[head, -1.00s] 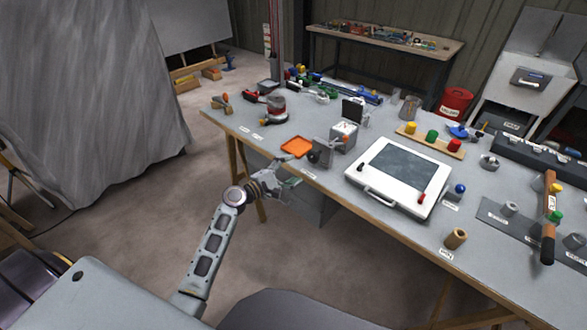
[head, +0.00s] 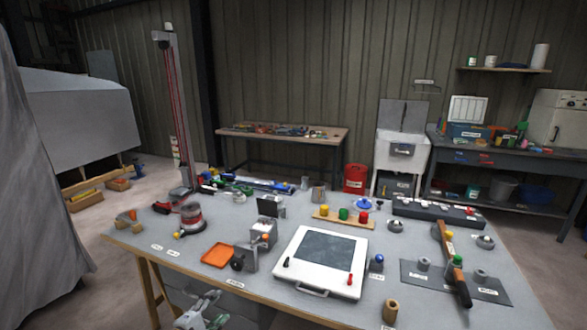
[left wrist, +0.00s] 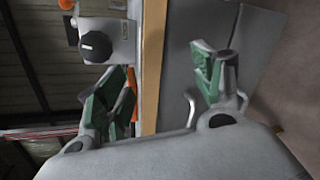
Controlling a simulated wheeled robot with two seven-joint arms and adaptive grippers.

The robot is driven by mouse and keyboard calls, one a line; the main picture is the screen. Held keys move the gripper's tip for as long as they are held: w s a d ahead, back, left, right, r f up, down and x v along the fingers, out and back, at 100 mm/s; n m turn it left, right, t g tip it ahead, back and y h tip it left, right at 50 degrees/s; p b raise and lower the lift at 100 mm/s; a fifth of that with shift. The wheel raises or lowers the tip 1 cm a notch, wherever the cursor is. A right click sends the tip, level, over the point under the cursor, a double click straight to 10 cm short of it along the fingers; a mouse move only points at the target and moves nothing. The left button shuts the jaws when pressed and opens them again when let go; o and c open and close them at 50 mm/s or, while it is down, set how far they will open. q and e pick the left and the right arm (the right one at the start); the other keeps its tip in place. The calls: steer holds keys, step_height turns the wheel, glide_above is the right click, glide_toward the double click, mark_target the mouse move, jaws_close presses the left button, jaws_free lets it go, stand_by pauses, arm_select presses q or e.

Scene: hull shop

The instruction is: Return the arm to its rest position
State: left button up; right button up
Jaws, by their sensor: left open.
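My left gripper (head: 205,315) shows at the bottom of the head view, just off the front edge of the workbench (head: 215,294). In the left wrist view its two green-padded fingers (left wrist: 160,85) stand wide apart with nothing between them. The bench edge (left wrist: 152,60) shows between the fingers, beyond them. Most of my left arm is below the head view. My right gripper is not in view.
Near the front edge lie an orange tray (head: 218,255), a grey device with a black knob (head: 250,257) and a white panel with a dark screen (head: 320,262).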

arm_select(q)
steer(key=s+d+f+m+g+y+p, duration=0.1)
steer(key=s+f+m+g+y+p, duration=0.15)
steer(key=s+f, duration=0.65)
steer(key=s+f+m+g+y+p, duration=0.1)
steer(key=s+f+m+g+p, duration=0.3)
steer(key=f, duration=0.9)
steer(key=s+f+m+g+y+p, duration=0.1)
steer(key=s+f+m+g+p, duration=0.1)
steer(key=s, duration=1.2)
steer(key=s+f+m+g+p, duration=0.2)
steer(key=s+f+m+p, duration=0.2)
steer(key=s, duration=1)
steer(key=s+a+f+m+g+y+p, duration=0.1)
steer(key=s+f+m, duration=0.6)
steer(key=s, duration=0.7)
steer(key=shift+m+g+y+p, duration=0.35)
steer(key=shift+g+p, duration=0.3)
steer(key=shift+p, duration=0.25)
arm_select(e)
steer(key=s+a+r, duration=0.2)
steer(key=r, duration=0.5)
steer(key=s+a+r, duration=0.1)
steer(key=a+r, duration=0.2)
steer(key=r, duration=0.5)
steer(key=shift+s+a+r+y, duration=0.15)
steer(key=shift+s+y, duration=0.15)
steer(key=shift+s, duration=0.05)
